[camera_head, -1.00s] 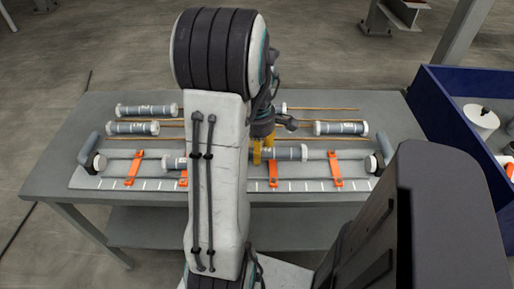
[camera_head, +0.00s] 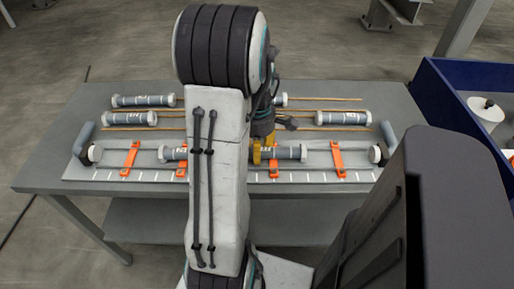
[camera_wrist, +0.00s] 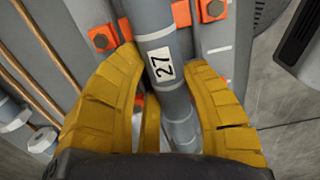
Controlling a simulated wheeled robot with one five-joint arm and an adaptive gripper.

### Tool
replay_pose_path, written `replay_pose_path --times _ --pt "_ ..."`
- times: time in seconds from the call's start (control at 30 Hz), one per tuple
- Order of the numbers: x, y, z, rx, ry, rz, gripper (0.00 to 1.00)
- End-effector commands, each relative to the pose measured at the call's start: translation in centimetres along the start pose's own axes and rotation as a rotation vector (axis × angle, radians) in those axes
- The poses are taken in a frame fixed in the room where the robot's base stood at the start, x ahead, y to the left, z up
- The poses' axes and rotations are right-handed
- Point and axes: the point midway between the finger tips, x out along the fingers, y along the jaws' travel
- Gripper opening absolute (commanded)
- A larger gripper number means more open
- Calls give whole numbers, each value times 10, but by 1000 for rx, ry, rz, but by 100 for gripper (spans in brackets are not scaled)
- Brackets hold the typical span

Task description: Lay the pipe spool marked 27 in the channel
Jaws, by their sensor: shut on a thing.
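The grey pipe spool marked 27 (camera_wrist: 162,65) lies lengthwise between the yellow fingers of my gripper (camera_wrist: 165,88), which is shut on it. Its label faces up in the wrist view. In the head view the spool's light-ended right part (camera_head: 291,152) shows right of my yellow fingertips (camera_head: 264,156). It lies in line with the channel (camera_head: 228,175) and its orange brackets (camera_head: 337,158); I cannot tell whether it touches the channel floor. Another labelled spool (camera_head: 172,153) sits in the channel on the left, partly hidden by my arm.
Dark end pieces (camera_head: 85,138) (camera_head: 388,140) flank the channel. A blue bin (camera_head: 455,115) with white parts stands at the right.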

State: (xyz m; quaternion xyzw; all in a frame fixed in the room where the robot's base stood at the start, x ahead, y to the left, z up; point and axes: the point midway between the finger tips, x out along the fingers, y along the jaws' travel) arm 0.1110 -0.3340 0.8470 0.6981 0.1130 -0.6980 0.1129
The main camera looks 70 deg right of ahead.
Motion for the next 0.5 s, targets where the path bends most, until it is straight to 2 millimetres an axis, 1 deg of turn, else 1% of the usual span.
replay_pose_path --times 0.03,0.3,0.5 --pt "0 0 0 0 0 0 44" --pt "0 0 0 0 0 0 68" --pt "0 0 0 0 0 0 68"
